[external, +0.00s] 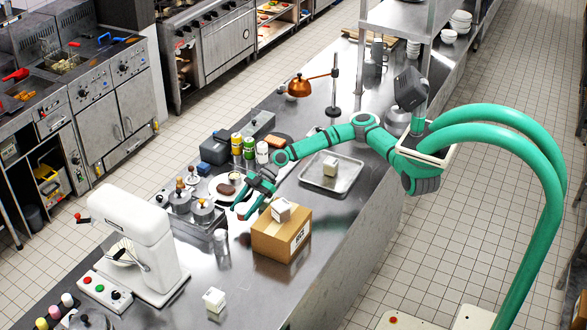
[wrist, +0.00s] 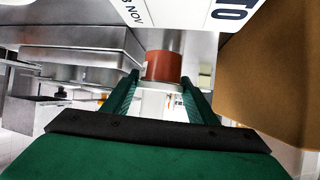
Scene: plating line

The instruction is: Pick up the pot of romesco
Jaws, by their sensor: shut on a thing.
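The pot of romesco (wrist: 163,66), a small red-brown cylinder, sits between my two green fingertips in the wrist view. My gripper (wrist: 162,84) is shut on it. In the external view my gripper (external: 244,210) is low over the steel counter, left of the cardboard box, and the pot (external: 240,211) shows only partly at the fingertips. I cannot tell whether the pot still touches the counter.
The cardboard box (external: 273,240) is close to the right of my gripper, with a white block (external: 281,208) on top.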

